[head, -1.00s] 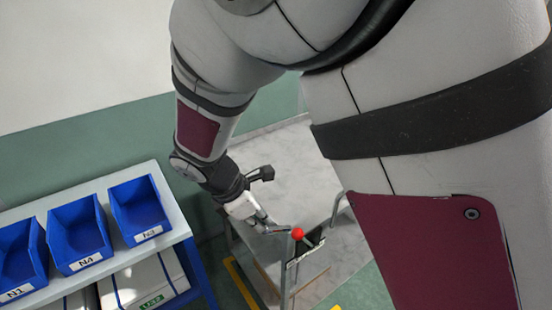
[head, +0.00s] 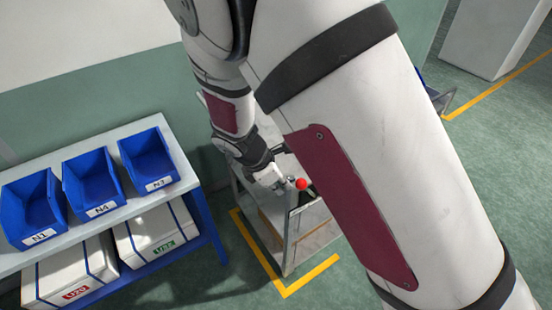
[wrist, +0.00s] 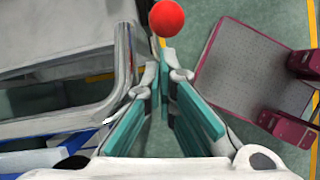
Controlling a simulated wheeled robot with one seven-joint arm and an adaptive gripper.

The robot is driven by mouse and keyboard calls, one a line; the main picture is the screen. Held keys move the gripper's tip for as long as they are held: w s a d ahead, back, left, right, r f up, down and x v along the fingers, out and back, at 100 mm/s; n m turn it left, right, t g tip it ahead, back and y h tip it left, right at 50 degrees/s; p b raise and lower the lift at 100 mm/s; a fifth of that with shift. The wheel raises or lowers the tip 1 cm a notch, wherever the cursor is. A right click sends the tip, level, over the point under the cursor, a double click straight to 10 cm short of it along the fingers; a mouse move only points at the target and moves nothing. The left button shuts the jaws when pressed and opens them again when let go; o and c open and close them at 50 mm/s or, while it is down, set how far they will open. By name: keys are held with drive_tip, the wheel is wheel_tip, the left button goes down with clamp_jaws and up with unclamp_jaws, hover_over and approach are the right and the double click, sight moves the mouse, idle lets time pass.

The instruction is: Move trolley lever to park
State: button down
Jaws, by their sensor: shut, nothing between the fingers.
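The trolley lever's red ball knob (head: 301,184) is at the upper part of the grey trolley (head: 287,249) in the head view. My gripper (head: 284,183) is just left of the knob, with its fingers pointing toward it. In the wrist view the red knob (wrist: 166,19) is at the top, just beyond the fingertips of my gripper (wrist: 163,72). The teal-padded fingers are shut with nothing held. The lever's stem is mostly hidden, and I cannot tell whether a finger touches it. My arm covers part of the trolley.
A yellow floor line (head: 285,292) runs around the trolley's near corner. A shelf (head: 186,183) with blue bins (head: 92,186) and white boxes (head: 150,232) below stands at left. A grey tube rail (wrist: 127,62) lies left of the fingers. Green floor is open in front.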

drive_tip(key=shift+w+d+f, duration=0.15)
drive_tip(key=shift+d+f, duration=0.05)
drive_tip(key=shift+f, duration=0.25)
drive_tip(key=shift+w+d+r, duration=0.25)
drive_tip(key=shift+d+r, duration=0.05)
drive_tip(key=shift+r, duration=0.05)
drive_tip(key=shift+w+d+r+g+y+b, duration=0.1)
drive_tip(key=shift+d+r+g+y+b, duration=0.1)
drive_tip(key=shift+g+y+b, duration=0.15)
drive_tip(key=w+d+r+g+y+b, duration=0.2)
drive_tip(key=w+d+g+y+b, duration=0.3)
drive_tip(key=d, duration=1)
drive_tip(key=shift+w+r+y+b, duration=0.25)
drive_tip(key=shift+w+y+b, duration=0.15)
drive_tip(key=shift+w+y, duration=1.7)
